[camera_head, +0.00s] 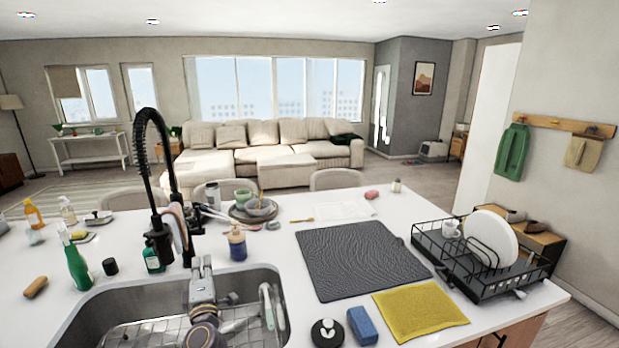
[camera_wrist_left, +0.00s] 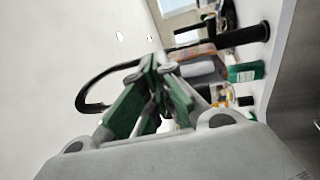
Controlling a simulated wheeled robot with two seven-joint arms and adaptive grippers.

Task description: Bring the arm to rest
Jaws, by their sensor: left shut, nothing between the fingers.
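My left arm rises from the bottom of the head view over the sink (camera_head: 120,300). My left gripper (camera_head: 201,265) is above the sink, near the black spring-neck faucet (camera_head: 160,240), pointing away from me. In the left wrist view its fingers (camera_wrist_left: 150,68) with green inner parts come together at the tips, shut and empty. Whether it touches the faucet cannot be told. My right gripper is in neither view.
A green spray bottle (camera_head: 76,262) and a small green bottle (camera_head: 152,258) stand left of the faucet. A blue soap dispenser (camera_head: 237,243) stands behind the sink. A dark drying mat (camera_head: 360,260), yellow cloth (camera_head: 420,312), blue sponge (camera_head: 362,325) and dish rack (camera_head: 480,275) occupy the right.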

